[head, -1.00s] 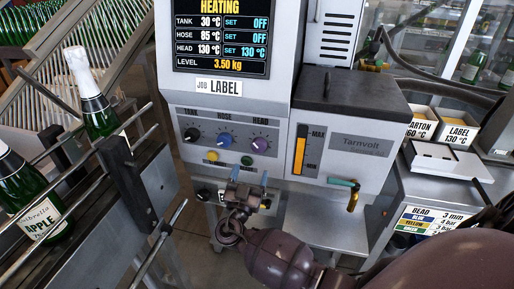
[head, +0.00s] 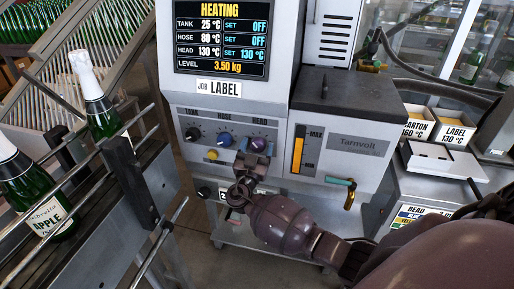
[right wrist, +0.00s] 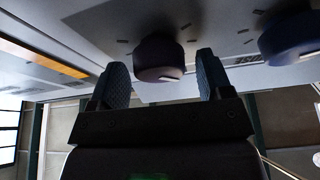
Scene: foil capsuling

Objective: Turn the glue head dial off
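The purple head dial (head: 259,145) is at the right of the dial row on the glue machine's panel. The display (head: 221,38) reads SET 130 °C for head and SET OFF for tank and hose. My right gripper (head: 256,149) is at the head dial, open. In the right wrist view the dial (right wrist: 158,58) shows between the two fingertips (right wrist: 160,72), with a gap on each side. I cannot tell how far the fingers reach over it. My left gripper is not in view.
The blue hose dial (head: 225,139) and black tank dial (head: 193,133) sit left of the head dial. A yellow button (head: 212,155) is below. A level gauge (head: 298,153) is to the right. Green bottles (head: 103,112) stand on the rail at left.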

